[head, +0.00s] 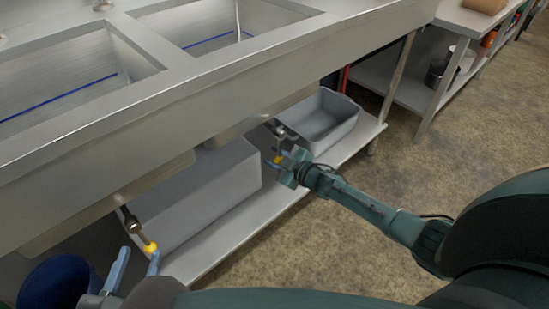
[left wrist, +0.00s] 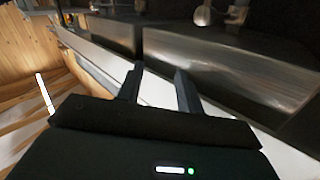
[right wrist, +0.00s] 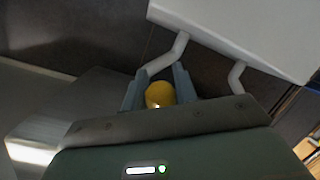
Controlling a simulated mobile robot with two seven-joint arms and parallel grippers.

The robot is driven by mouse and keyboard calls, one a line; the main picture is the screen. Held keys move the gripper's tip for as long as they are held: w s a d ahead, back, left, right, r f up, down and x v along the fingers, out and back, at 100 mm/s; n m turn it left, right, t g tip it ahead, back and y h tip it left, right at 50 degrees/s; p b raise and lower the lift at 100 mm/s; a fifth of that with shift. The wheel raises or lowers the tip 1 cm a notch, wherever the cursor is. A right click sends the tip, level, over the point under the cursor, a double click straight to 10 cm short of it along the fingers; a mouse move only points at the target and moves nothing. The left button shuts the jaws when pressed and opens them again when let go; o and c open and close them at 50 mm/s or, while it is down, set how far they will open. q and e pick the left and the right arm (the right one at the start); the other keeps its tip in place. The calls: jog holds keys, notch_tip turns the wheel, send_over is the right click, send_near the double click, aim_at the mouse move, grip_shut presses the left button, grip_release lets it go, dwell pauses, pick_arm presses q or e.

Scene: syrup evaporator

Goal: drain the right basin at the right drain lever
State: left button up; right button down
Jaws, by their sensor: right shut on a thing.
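The right basin (head: 205,28) is a steel sink bowl with a blue line on its wall. Under it, the right drain lever ends in a yellow knob (head: 278,160). My right gripper (head: 284,164) is shut on this knob; in the right wrist view the yellow knob (right wrist: 160,95) sits between the fingers. My left gripper (head: 136,268) is open and empty, close below the left drain lever's yellow knob (head: 150,246). The left wrist view shows its fingers (left wrist: 160,88) apart with nothing between them.
The left basin (head: 75,75) is beside the right one. A grey tub (head: 320,118) and a grey block (head: 205,190) stand on the lower shelf (head: 225,235). A blue bucket (head: 55,283) is at lower left. Open floor (head: 420,170) lies to the right.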

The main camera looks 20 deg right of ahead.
jog(key=shift+d, duration=0.1)
jog(key=c, duration=1.1)
grip_release()
jog(key=shift+s+d+r, duration=0.1)
jog(key=shift+s+r, duration=0.05)
jog(key=shift+s, duration=0.2)
pick_arm(q)
jog(key=shift+s+a+f+n+g+y+p, duration=0.1)
jog(key=shift+s+a+n+g+y+p, duration=0.25)
jog(key=shift+g+p, duration=0.65)
jog(key=shift+s+a+n+g+y+p, duration=0.2)
jog(key=shift+n+g+y+p, duration=0.3)
jog(key=shift+p, duration=0.75)
pick_arm(e)
jog(key=v, duration=1.2)
jog(key=shift+s+d, duration=0.1)
jog(key=shift+s, duration=0.05)
